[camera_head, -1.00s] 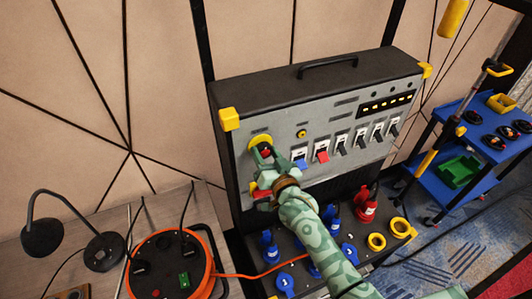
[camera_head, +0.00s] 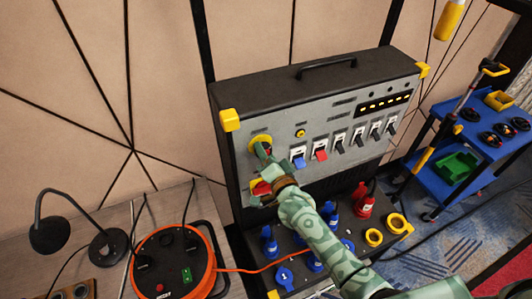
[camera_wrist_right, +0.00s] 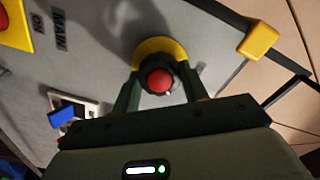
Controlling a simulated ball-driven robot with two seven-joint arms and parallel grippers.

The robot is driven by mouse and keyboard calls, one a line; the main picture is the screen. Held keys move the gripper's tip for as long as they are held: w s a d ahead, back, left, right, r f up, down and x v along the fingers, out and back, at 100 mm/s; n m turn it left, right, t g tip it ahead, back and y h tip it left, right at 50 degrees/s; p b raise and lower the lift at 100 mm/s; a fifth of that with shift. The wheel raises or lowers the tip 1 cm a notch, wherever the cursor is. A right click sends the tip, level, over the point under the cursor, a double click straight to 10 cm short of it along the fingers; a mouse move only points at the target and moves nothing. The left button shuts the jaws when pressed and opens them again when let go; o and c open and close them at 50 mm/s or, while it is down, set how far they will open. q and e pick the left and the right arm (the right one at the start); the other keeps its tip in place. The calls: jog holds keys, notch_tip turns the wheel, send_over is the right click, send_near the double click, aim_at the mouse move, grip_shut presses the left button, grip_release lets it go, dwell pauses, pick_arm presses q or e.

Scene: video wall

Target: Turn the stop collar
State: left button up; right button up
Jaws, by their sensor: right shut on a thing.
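The stop collar (camera_wrist_right: 174,66) is a dark ring around a red button (camera_wrist_right: 158,81), in front of a yellow disc (camera_wrist_right: 161,49) on the grey front of the panel box (camera_head: 330,134). My right gripper (camera_wrist_right: 160,88) has one finger on each side of the collar and is shut on it. In the head view, the right gripper (camera_head: 263,153) reaches the upper left of the panel and hides most of the collar, but the yellow disc (camera_head: 259,139) shows around it. My left gripper is in neither view.
Several switches with blue, red and dark levers (camera_head: 320,154) sit just right of my gripper. Below are blue plugs (camera_head: 269,243) and yellow rings (camera_head: 374,237). An orange cable reel (camera_head: 172,263) stands left, a blue cart (camera_head: 462,150) right.

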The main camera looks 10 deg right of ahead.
dwell(0.5)
jog(key=o, duration=0.9)
jog(key=shift+c, duration=0.2)
jog(key=shift+o, duration=0.7)
jog(key=shift+w, duration=0.1)
jog(key=s+d, duration=0.3)
jog(key=s, duration=1.3)
jog(key=shift+b, duration=0.4)
